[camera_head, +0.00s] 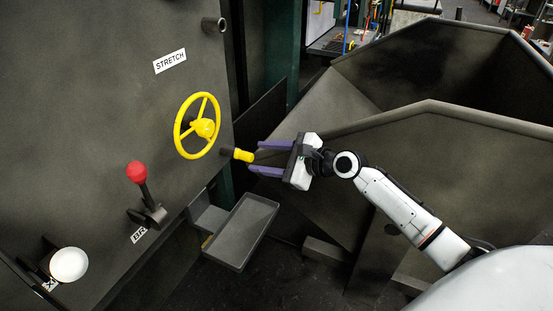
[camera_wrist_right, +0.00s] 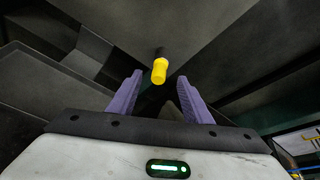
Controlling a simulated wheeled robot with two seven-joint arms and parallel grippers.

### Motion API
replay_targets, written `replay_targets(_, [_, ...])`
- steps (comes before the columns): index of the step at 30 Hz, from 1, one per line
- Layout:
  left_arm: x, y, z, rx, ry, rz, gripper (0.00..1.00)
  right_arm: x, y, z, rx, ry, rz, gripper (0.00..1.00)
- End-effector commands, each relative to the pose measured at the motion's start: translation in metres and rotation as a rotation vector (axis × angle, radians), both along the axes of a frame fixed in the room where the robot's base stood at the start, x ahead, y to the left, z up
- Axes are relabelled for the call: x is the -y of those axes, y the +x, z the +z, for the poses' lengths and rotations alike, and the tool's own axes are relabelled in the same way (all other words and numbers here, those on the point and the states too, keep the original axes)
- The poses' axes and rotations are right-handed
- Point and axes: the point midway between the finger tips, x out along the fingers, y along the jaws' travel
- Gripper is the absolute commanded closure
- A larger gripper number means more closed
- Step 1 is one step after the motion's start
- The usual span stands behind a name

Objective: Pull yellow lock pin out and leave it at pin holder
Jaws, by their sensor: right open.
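The yellow lock pin (camera_head: 243,155) sticks out of the right edge of the grey machine panel, just right of the yellow handwheel. My right gripper (camera_head: 254,158) is open, with its two purple fingers pointing left toward the pin head. In the right wrist view the pin (camera_wrist_right: 159,71) shows ahead of the fingertips and between their lines, and the gripper (camera_wrist_right: 160,95) is empty. The pin seems seated in its dark socket. A grey tray (camera_head: 243,232), perhaps the pin holder, is mounted below the pin. My left gripper is not in view.
The yellow handwheel (camera_head: 203,126) stands close left of the pin. A red-knobbed lever (camera_head: 137,172) and a white round knob (camera_head: 68,265) are lower on the panel. Large dark metal bins (camera_head: 430,140) stand behind my right arm.

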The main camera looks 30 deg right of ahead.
Motion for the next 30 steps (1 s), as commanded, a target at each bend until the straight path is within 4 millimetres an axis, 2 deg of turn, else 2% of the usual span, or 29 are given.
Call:
replay_targets(3, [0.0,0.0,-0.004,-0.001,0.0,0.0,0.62,-0.008,0.019,-0.007,0.002,0.002,-0.001,0.55])
replay_targets(9, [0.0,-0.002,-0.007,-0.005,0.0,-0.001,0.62,-0.015,0.037,-0.014,0.001,-0.001,0.0,0.55])
replay_targets(20, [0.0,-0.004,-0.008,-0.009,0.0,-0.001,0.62,-0.018,0.042,-0.016,0.0,-0.002,0.0,0.55])
replay_targets(23, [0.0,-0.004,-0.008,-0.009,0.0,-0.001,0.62,-0.018,0.042,-0.017,0.0,-0.002,0.0,0.68])
replay_targets(28, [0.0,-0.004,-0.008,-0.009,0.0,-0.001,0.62,-0.018,0.042,-0.017,0.0,-0.002,0.0,0.97])
replay_targets(29, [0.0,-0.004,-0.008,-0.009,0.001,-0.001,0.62,-0.018,0.042,-0.016,0.0,-0.002,0.0,1.0])
replay_targets(30, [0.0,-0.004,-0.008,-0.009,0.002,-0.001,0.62,-0.018,0.042,-0.016,0.001,-0.002,0.001,0.84])
